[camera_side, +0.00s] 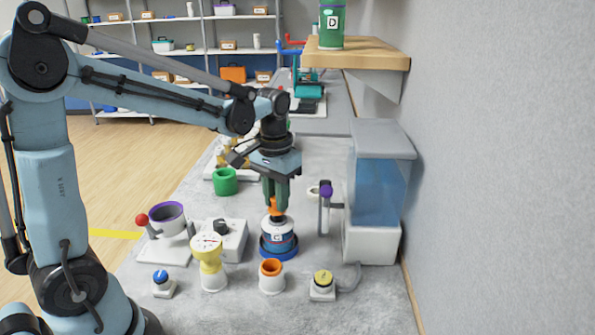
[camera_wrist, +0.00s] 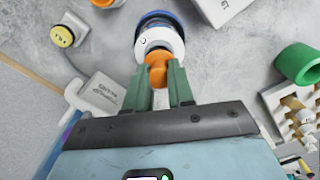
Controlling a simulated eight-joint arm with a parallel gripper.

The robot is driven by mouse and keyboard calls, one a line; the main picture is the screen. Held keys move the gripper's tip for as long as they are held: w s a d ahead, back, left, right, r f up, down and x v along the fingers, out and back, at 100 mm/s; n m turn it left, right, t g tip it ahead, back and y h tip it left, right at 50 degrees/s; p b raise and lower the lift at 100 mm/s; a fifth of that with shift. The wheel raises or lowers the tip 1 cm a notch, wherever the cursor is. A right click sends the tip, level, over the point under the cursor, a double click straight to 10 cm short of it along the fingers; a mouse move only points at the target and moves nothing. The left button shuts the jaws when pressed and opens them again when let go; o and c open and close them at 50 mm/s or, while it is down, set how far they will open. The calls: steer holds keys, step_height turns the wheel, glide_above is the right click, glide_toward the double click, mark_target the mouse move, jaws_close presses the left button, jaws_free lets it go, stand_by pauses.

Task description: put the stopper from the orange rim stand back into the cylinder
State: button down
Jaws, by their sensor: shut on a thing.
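My gripper (camera_side: 274,205) points down with its green fingers shut on the orange stopper (camera_side: 274,212). In the wrist view my gripper (camera_wrist: 157,68) has one finger on each side of the stopper (camera_wrist: 157,74). The cylinder (camera_side: 279,238), white and blue with a dark blue base and a letter label, stands upright right below. It also shows in the wrist view (camera_wrist: 160,38). The stopper is at the cylinder's top; I cannot tell whether it is seated or just above. The orange rim stand (camera_side: 271,280) is in front of the cylinder and looks empty.
A purple-knobbed tap (camera_side: 325,205) and water tank (camera_side: 378,190) are close on the right. A green cup (camera_side: 224,182) is behind left. A yellow-topped button (camera_side: 322,284) is front right.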

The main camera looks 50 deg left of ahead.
steer(key=shift+f, duration=0.85)
steer(key=shift+f, duration=0.15)
steer(key=c, duration=1)
jaws_free()
step_height(320, 180, up, 12)
steer(key=shift+f, duration=0.25)
steer(key=shift+s+d+f+m+t, duration=0.4)
steer(key=shift+s+d+f+t, duration=0.45)
steer(key=shift+s+f+t, duration=0.4)
steer(key=shift+s+d+f+m+t, duration=0.4)
steer(key=shift+s+d+f+t, duration=0.4)
steer(key=shift+s+f+t, duration=0.45)
steer(key=shift+s+d+f+m+t, duration=0.4)
steer(key=shift+s+d+f+t, duration=0.6)
steer(key=shift+s, duration=0.4)
